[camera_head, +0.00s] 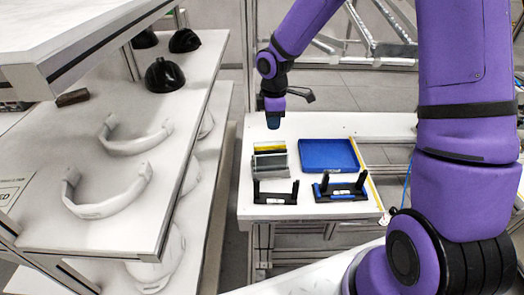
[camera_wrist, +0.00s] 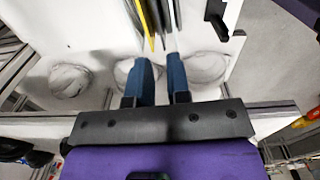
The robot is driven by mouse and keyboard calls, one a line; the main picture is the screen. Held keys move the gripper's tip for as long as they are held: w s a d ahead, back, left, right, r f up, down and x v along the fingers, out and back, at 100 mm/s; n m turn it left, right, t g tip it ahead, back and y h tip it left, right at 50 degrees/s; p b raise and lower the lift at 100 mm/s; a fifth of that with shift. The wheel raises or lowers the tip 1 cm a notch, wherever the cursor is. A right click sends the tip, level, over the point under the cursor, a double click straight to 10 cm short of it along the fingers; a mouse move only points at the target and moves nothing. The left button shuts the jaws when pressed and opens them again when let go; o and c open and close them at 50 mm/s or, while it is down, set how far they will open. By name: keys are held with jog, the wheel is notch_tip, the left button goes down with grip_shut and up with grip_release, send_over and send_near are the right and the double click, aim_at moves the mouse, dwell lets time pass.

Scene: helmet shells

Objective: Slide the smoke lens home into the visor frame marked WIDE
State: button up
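A group of upright lenses stands on the white table: a yellow lens (camera_head: 268,146) at the back, a dark band just in front of it and grey lenses (camera_head: 271,166) nearer. Which one is the smoke lens I cannot tell for sure. Two black visor frames stand at the front, one on the left (camera_head: 275,195) and one with blue parts on the right (camera_head: 340,188); their labels are too small to read. My gripper (camera_head: 273,121) is above and behind the lenses. In the wrist view its blue fingers (camera_wrist: 162,60) are apart and empty, with the yellow lens edge (camera_wrist: 148,22) beyond the tips.
A blue tray (camera_head: 328,155) lies right of the lenses, with a yellow strip (camera_head: 371,190) along the table's right edge. A shelf (camera_head: 110,225) at left holds white curved bands (camera_head: 105,195) and black shells (camera_head: 164,76). A gap separates shelf and table.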

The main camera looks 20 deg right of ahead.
send_over(271, 150)
notch_tip(271, 150, down, 6)
jog(key=shift+f, duration=2.75)
grip_shut()
